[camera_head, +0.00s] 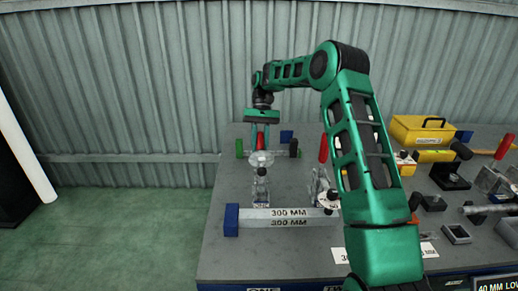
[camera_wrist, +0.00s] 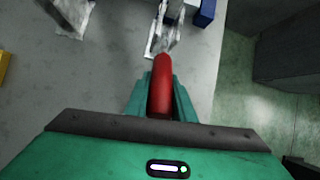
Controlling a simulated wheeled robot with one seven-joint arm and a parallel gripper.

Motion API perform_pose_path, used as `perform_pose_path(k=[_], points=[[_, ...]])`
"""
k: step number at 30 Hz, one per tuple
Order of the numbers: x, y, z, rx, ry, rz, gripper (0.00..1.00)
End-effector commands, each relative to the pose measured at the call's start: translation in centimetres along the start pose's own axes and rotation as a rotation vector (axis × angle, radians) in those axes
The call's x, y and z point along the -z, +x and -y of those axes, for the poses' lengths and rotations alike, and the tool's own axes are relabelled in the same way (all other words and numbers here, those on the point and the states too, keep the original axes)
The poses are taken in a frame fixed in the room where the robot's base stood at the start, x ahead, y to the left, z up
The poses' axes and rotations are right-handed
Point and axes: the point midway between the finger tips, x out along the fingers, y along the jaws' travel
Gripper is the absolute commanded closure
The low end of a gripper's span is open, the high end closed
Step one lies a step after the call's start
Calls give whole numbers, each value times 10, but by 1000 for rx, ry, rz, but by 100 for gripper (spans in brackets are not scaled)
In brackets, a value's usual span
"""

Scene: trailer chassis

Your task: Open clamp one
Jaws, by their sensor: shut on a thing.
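A toggle clamp (camera_head: 261,185) of bare metal stands on the grey table, in front of my gripper. Its red handle (camera_head: 261,142) points up between the fingers of my gripper (camera_head: 261,138). In the wrist view the red handle (camera_wrist: 161,85) lies between my green fingers (camera_wrist: 161,95), which are shut on it. The clamp's metal body (camera_wrist: 165,38) shows beyond the handle. A second clamp (camera_head: 321,188) with an upright red handle (camera_head: 323,149) stands to the right. I see no number on either clamp.
A bar marked 300 MM (camera_head: 258,218) lies in front of the clamps, with a blue block (camera_head: 231,220) at its left end. A yellow toolbox (camera_head: 415,130) and several metal parts crowd the table's right. A corrugated wall (camera_head: 120,80) stands behind.

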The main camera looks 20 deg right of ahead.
Motion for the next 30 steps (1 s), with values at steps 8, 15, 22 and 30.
perform_pose_path(k=[8,15,22,30], points=[[3,-1,1,6,1,19,100],[4,0,3,5,2,20,100],[3,1,4,4,1,22,59],[1,1,4,2,-1,27,59]])
